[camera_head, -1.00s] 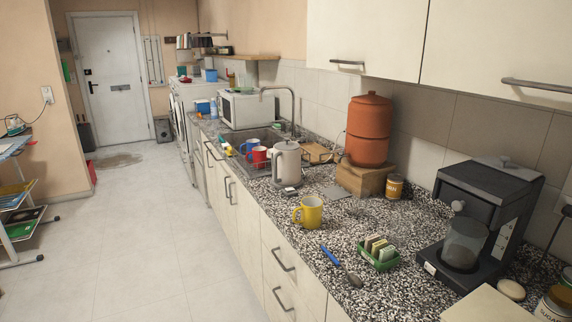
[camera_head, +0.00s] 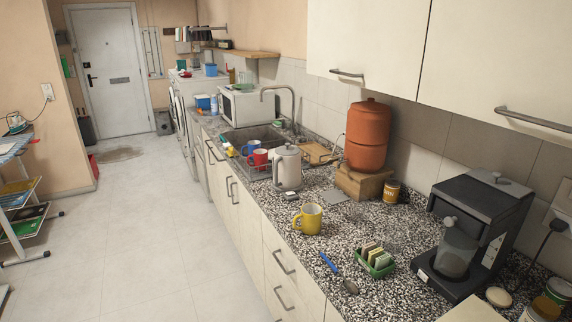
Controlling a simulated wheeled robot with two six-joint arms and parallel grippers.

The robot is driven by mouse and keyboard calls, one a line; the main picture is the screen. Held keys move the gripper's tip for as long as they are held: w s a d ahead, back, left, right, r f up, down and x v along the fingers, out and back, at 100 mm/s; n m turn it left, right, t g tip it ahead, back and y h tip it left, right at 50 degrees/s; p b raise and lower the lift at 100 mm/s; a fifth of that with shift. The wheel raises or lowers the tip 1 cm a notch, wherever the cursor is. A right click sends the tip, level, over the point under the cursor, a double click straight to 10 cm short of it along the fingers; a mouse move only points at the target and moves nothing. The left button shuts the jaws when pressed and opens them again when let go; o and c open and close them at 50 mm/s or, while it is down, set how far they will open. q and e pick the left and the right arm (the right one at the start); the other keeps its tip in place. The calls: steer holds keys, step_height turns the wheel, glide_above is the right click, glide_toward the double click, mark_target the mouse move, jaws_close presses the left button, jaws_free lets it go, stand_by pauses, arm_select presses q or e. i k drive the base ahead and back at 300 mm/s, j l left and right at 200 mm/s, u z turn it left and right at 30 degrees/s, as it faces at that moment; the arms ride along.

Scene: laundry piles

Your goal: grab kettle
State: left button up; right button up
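Neither of my grippers shows in the head view.
A yellow mug (camera_head: 308,218) stands in front of the kettle, with a red mug (camera_head: 257,157) behind it to the left. A terracotta water filter (camera_head: 368,138) sits on a wooden block to the right. A coffee machine (camera_head: 478,232) stands at the right. Floor (camera_head: 150,230) left of the counter is clear.

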mark_target(286, 170)
steer(key=i+j, duration=0.25)
steer(key=i, duration=0.25)
steer(key=i+j+u, duration=0.1)
steer(key=i+j, duration=0.2)
steer(key=i, duration=0.2)
steer(key=i+j, duration=0.2)
steer(key=i, duration=0.3)
